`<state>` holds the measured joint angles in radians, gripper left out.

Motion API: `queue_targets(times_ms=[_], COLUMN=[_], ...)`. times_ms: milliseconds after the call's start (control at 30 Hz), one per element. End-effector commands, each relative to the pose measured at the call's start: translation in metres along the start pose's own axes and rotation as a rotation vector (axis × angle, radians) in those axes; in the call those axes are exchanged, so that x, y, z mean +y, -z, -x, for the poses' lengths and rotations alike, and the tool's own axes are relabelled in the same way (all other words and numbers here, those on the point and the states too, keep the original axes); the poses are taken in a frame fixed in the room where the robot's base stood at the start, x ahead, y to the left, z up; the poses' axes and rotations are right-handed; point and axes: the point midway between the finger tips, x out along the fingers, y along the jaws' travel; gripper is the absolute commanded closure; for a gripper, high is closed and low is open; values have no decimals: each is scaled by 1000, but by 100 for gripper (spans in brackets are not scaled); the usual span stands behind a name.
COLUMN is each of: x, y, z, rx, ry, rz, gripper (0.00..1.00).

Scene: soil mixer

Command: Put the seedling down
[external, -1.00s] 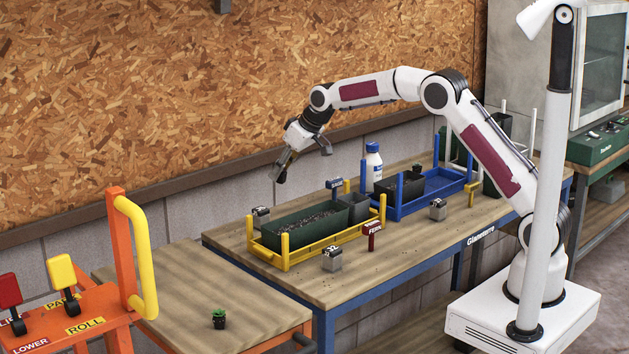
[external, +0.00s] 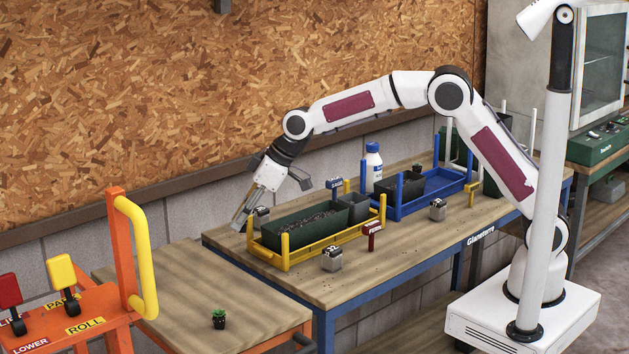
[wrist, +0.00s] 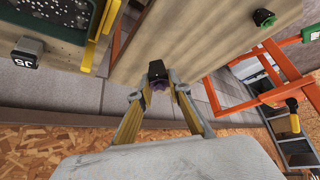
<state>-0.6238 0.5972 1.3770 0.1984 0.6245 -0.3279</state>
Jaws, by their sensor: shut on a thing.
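My gripper (wrist: 158,88) is shut on a seedling (wrist: 157,72), a small dark pot with a purple plant, seen between the fingertips in the wrist view. In the external view my gripper (external: 241,222) points down and left near the back left corner of the long workbench (external: 300,292); the held seedling cannot be made out there. Another seedling, green in a dark pot (external: 219,319), stands upright on the lower wooden table (external: 195,290); it also shows in the wrist view (wrist: 264,18).
A yellow crate (external: 285,262) holds a dark soil trough (external: 300,229). A grey block (external: 262,214) stands close beside my gripper. A blue crate (external: 410,208) is further right. An orange lever frame (external: 118,240) stands at left. Much of the lower table is bare.

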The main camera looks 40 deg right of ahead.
Motion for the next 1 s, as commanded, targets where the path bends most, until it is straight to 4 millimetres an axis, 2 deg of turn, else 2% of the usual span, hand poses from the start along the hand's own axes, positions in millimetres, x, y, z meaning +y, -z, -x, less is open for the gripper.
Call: queue_targets(times_ms=[33, 100, 200, 267, 500, 1000], x=[-20, -43, -74, -85, -93, -94], y=[-1, -4, -11, -16, -26, -26], z=[0, 0, 0, 0, -3, -3], rx=[-1, -2, -5, -6, -8, -11], ry=[22, 50, 95, 116, 168, 196], rz=[31, 76, 144, 177, 256, 298], gripper=[95, 95, 95, 95, 95, 95])
